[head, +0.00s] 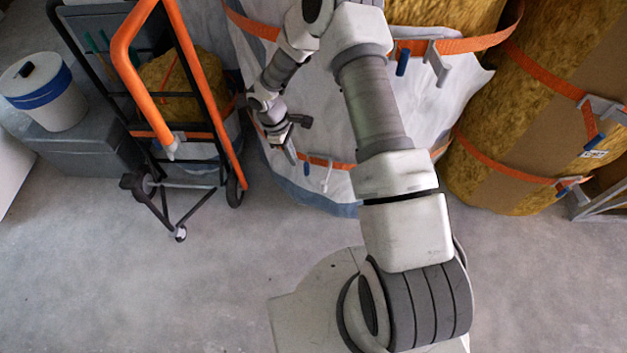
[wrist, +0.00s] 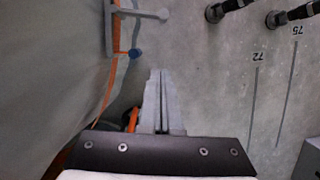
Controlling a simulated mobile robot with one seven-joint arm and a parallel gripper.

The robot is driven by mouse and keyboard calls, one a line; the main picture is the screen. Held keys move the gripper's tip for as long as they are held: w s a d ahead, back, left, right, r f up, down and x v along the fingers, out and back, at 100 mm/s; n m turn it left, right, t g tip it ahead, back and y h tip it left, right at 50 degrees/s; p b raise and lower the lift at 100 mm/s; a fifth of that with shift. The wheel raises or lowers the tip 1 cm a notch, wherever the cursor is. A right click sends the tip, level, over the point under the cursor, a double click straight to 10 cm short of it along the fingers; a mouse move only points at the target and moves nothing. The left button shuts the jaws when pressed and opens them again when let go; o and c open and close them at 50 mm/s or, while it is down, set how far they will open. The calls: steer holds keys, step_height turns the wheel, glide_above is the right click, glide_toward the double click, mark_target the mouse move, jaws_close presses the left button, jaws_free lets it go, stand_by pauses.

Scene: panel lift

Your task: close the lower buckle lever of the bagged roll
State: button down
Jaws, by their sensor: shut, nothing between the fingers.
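The bagged roll (head: 320,110) stands upright in a white wrapper, with yellow wool showing at its top. Its lower orange strap (head: 342,165) carries a buckle with a grey lever (head: 326,181) and a blue-tipped part (head: 307,167). In the wrist view the buckle plate (wrist: 109,28) is at the upper left. Its lever (wrist: 146,14) sticks out to the right, away from the bag, and a blue tip (wrist: 135,53) shows below. My gripper (head: 291,156) is shut and empty beside the bag, left of the lever. The fingers (wrist: 160,72) appear apart from the lever.
An orange-and-black hand truck (head: 146,92) stands close on the left. The upper strap buckle (head: 432,60) is higher on the bag. Another strapped roll (head: 545,105) stands at right. Grey floor (head: 130,290) in front is clear. Dark rod-like parts (wrist: 230,8) show in the wrist view.

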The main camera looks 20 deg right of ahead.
mark_target(326, 179)
stand_by(0.3)
steer(key=s+d+f+b, duration=0.3)
steer(key=d+f+b, duration=0.1)
steer(key=f, duration=0.5)
steer(key=shift+s+d+f, duration=0.15)
steer(key=shift+d+f, duration=0.15)
steer(key=shift+d, duration=0.45)
